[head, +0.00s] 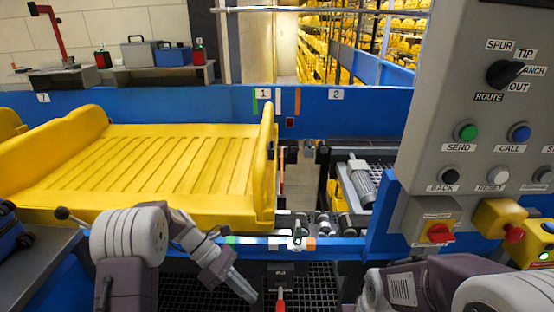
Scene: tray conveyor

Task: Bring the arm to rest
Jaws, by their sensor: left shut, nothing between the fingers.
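My left arm comes in from the lower left and bends down to the right. Its gripper (246,293) is shut and empty, pointing down over the dark grating in front of the blue conveyor rail. It is below and in front of the large yellow tray (150,215), apart from it. Links of my right arm show at the bottom right, below the control panel; its gripper is out of the picture.
The grey control panel (470,140) with a black route knob (505,73) and buttons stands at the right. A red-tipped lever (280,305) stands just right of my left gripper. A ball-ended lever (63,213) is near my left arm.

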